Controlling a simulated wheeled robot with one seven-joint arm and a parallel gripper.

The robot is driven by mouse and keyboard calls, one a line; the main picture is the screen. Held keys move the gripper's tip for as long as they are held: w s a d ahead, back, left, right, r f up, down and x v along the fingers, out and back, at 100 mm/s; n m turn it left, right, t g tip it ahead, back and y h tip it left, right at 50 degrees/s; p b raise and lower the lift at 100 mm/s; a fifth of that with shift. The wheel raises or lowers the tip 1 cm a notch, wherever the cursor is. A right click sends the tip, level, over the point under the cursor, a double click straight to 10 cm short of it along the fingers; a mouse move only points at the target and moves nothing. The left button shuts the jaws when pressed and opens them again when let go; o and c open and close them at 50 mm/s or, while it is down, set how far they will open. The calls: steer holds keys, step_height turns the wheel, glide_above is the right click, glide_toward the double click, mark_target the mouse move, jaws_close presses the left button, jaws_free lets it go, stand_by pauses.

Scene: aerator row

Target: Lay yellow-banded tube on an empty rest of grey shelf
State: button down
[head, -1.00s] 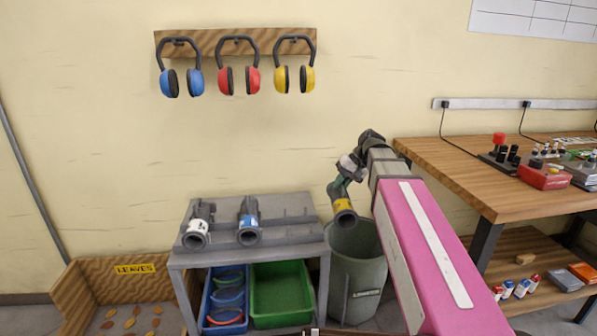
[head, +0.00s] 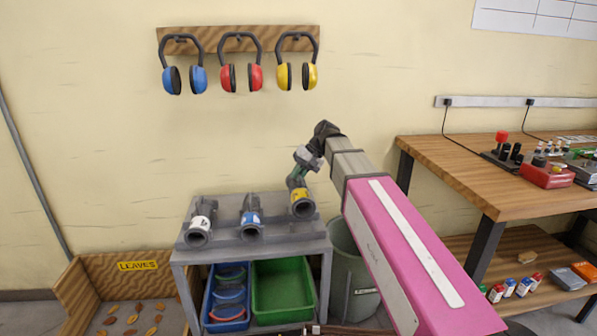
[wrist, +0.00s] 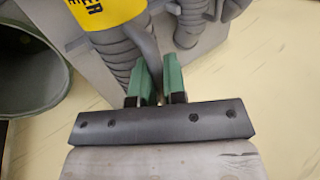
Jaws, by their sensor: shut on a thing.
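The yellow-banded tube (head: 302,204) is dark grey with a wide mouth facing the front. It is at the right part of the grey shelf (head: 250,257), over or on the top; I cannot tell if it touches. My gripper (head: 299,176) is shut on it from behind and above. In the wrist view its yellow band (wrist: 106,12) and ribbed body show, and my green fingers (wrist: 156,82) close on a grey part beside the ribs. The white-banded tube (head: 200,220) lies at the shelf's left, the blue-banded tube (head: 251,217) in the middle.
A grey-green bin (head: 352,275) stands right of the shelf, and also shows in the wrist view (wrist: 28,65). Blue (head: 230,300) and green (head: 283,292) trays sit below the shelf top. A workbench (head: 490,185) is at the right, and a wooden leaves box (head: 90,275) at the left.

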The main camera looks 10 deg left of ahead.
steer(key=shift+f, duration=3.85)
steer(key=shift+f, duration=0.1)
steer(key=c, duration=1.1)
jaws_free()
steer(key=v, duration=1)
steer(key=s+d+f+m+h, duration=0.1)
steer(key=s+d+f+h, duration=0.1)
steer(key=s+d+f, duration=0.3)
steer(key=s+d+f+m+t+h, duration=0.1)
steer(key=s+d+f, duration=0.4)
steer(key=d+f, duration=0.6)
steer(key=s+d+f+m+h, duration=0.1)
steer(key=s+d+f+h, duration=0.2)
steer(key=d+f, duration=0.5)
step_height(320, 180, down, 5)
steer(key=shift+s+t+h, duration=0.3)
steer(key=shift+s, duration=0.6)
